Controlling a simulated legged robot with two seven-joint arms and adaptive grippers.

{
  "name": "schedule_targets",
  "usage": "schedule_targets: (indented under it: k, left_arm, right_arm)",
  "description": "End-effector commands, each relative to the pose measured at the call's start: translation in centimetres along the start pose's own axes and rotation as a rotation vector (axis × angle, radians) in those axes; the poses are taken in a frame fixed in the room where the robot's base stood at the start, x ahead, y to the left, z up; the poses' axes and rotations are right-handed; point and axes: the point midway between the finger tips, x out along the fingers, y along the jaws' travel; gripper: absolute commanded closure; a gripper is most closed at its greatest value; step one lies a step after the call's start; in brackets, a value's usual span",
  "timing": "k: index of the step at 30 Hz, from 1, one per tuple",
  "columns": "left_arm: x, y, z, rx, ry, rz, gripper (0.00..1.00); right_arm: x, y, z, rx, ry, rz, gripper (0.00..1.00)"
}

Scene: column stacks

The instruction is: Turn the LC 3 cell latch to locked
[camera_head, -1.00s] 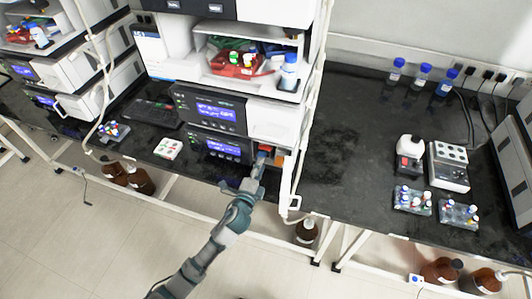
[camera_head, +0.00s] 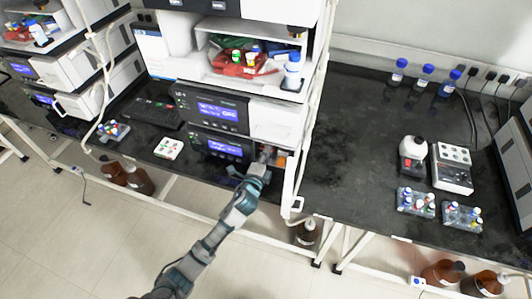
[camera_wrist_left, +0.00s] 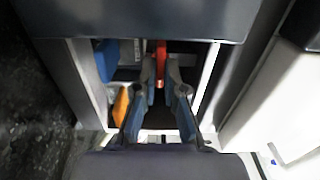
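My left gripper (camera_head: 264,157) is at the front of the lowest instrument unit (camera_head: 217,147) in the middle stack, at its open bay. In the left wrist view its two fingers (camera_wrist_left: 161,72) reach into the bay with a gap between them. A narrow red-orange lever (camera_wrist_left: 160,62), apparently the latch, stands upright between the fingertips. I cannot make out firm contact on both sides. The head view mostly hides the lever behind the gripper. My right gripper is not in view.
A blue part (camera_wrist_left: 107,58) and an orange part (camera_wrist_left: 121,104) sit in the bay left of the fingers. The bay's side walls are close. A white post (camera_head: 300,160) stands right of the stack. The dark bench (camera_head: 345,150) beyond it has clear room.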

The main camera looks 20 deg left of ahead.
Motion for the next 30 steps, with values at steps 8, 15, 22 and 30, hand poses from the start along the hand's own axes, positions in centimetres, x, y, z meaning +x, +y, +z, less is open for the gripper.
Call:
schedule_targets:
  k: [8,15,22,30]
  left_arm:
    - [0.0,0.3,0.7,-0.006,-0.016,0.009,1.0]
    - [0.0,0.3,0.8,-0.096,-0.018,0.009,1.0]
    - [0.0,0.4,0.9,-0.277,-0.021,0.011,1.0]
    - [0.0,0.5,0.9,-0.536,-0.023,0.012,1.0]
  right_arm:
    - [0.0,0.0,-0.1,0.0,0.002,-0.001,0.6]
    - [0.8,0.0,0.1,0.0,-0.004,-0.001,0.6]
    - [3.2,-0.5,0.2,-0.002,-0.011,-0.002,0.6]
    - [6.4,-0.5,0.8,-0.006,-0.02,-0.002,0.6]
